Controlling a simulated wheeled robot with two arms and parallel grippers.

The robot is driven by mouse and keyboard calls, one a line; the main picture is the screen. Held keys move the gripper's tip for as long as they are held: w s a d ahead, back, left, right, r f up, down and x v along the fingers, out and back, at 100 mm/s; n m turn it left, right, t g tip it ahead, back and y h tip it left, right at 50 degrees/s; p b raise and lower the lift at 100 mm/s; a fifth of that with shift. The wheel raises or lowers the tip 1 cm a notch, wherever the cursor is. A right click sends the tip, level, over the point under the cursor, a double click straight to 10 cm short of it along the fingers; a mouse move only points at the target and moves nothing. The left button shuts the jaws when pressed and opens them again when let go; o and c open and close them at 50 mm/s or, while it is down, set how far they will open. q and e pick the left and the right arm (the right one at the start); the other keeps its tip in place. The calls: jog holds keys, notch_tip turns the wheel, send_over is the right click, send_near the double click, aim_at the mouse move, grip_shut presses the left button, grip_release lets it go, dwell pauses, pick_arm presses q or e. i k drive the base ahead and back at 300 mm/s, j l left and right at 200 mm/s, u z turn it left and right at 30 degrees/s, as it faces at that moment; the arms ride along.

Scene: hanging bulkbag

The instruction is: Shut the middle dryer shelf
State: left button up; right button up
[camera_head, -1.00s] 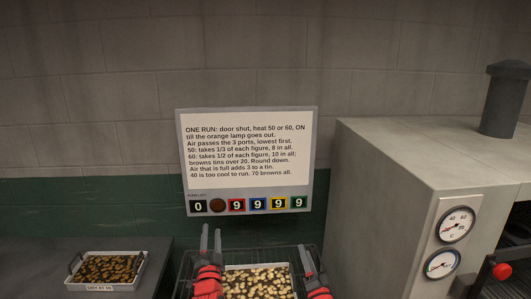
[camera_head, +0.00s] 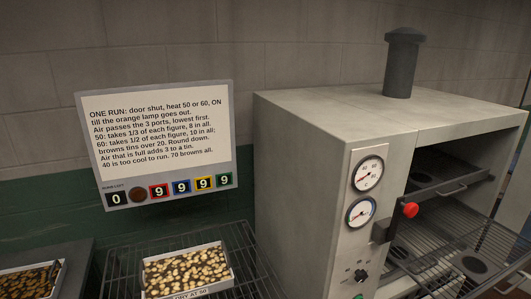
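The grey dryer (camera_head: 310,175) stands at the right with its front open toward the right edge. A dark upper shelf (camera_head: 440,165) with a bar handle (camera_head: 453,190) shows near the top of the opening. Below it, wire shelf racks (camera_head: 455,232) extend out of the dryer toward the right and are cut off by the picture edge. Dark round ports (camera_head: 474,265) show among the racks. The racks overlap, so I cannot tell which one is the middle shelf or how far each is out. Neither of my grippers is in view.
A red knob (camera_head: 410,209) sticks out beside the opening. Two dials (camera_head: 368,173) and a small dark knob (camera_head: 361,275) are on the dryer's panel. A tin of pale pieces (camera_head: 187,270) sits on a wire rack (camera_head: 235,242). A second tin (camera_head: 30,282) is at lower left. A notice (camera_head: 158,135) hangs behind.

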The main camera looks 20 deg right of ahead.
aim_at(479, 270)
jog(key=z, duration=2.15)
jog(key=i+z, duration=0.1)
jog(key=i+j, duration=0.05)
